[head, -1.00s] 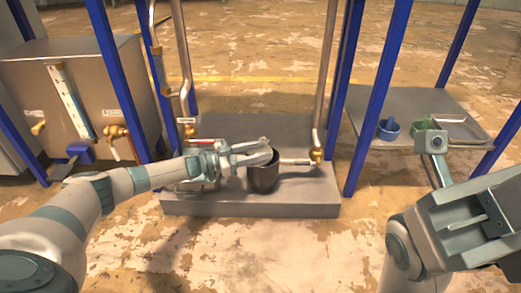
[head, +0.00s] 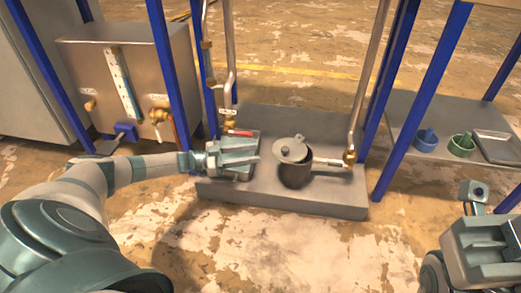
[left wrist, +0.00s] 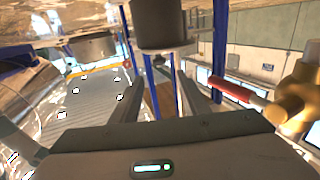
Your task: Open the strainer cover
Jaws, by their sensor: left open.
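The strainer (head: 296,175) is a dark round pot on the grey platform. Its round grey cover (head: 290,149), with a small knob, sits at the top of the pot, shifted to the far left side; dark shows along its near edge. I cannot tell whether it is tilted or hinged. My left gripper (head: 255,155) is open and empty, left of the strainer and apart from it. In the left wrist view its fingers (left wrist: 162,98) are spread, with a dark cylinder beyond. Part of my right arm's end (head: 474,196) is at the right; its jaws are not clear.
A red-handled valve (head: 240,132) is close behind my left gripper. A pipe with a brass fitting (head: 349,157) joins the strainer's right side. Blue posts (head: 398,100) flank the platform (head: 335,197). Blue (head: 426,140) and green (head: 462,145) cups stand on the right shelf.

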